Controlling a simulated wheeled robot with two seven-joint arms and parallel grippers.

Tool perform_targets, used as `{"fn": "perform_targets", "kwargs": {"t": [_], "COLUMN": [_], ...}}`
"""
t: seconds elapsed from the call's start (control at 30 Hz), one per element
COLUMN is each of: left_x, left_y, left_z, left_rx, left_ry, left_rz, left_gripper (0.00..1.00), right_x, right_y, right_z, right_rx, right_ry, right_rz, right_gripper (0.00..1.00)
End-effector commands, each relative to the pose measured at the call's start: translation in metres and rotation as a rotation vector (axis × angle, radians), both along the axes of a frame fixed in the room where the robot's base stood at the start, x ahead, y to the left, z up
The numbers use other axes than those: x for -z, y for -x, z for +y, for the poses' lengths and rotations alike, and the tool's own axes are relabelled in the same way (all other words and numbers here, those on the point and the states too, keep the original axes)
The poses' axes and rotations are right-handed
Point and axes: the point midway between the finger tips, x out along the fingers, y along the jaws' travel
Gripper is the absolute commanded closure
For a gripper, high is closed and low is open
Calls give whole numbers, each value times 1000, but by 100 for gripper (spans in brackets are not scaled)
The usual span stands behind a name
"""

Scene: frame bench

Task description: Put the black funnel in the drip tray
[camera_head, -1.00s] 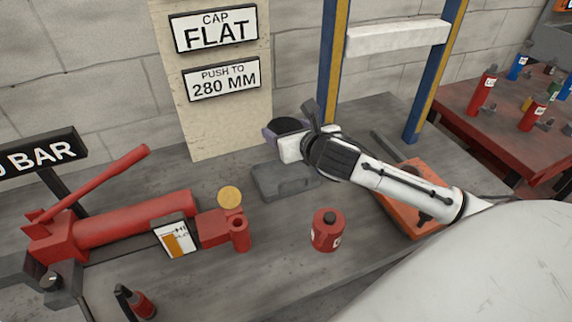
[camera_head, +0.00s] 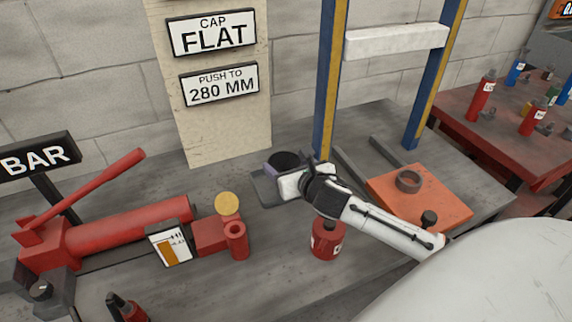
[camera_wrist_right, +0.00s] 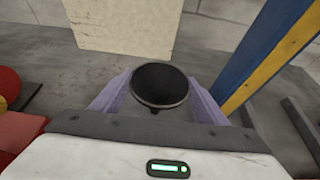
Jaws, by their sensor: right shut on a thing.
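My right gripper (camera_head: 285,172) is shut on the black funnel (camera_head: 286,160), seen as a dark round cup with its mouth facing up. In the right wrist view the funnel (camera_wrist_right: 160,86) sits upright between the two pale purple fingers (camera_wrist_right: 158,98). A flat dark grey tray (camera_head: 264,192), likely the drip tray, lies on the bench behind and below the gripper, mostly hidden by it. I cannot tell whether the funnel touches it. My left gripper is not in view.
A red bottle (camera_head: 328,242) stands under my right forearm. A red hydraulic pump (camera_head: 125,222) with a handle is to the left. A blue-yellow press frame (camera_head: 330,80) and an orange plate (camera_head: 445,195) are to the right. A signboard (camera_head: 217,120) stands behind.

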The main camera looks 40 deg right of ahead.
Motion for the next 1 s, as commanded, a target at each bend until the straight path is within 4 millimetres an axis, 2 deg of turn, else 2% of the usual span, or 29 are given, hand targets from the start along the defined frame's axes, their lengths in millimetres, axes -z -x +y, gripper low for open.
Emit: {"fn": "perform_targets", "kwargs": {"t": [0.07,0.1,0.17,0.2,0.57,0.67,1.0], "left_x": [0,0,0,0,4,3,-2], "left_y": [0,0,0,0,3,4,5], "left_z": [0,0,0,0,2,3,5], "left_rx": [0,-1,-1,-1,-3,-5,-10], "left_ry": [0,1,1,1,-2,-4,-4], "left_rz": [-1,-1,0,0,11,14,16], "left_gripper": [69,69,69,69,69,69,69], "right_x": [2,2,2,2,-2,-7,-35], "right_y": [0,0,0,0,4,16,80], "right_z": [0,0,0,0,1,4,20], "right_rx": [0,0,0,0,-1,-2,-4], "right_ry": [1,0,0,0,0,1,1], "right_rz": [0,0,0,0,1,2,3], "right_gripper": [55,26,16,14,14,14,14]}}
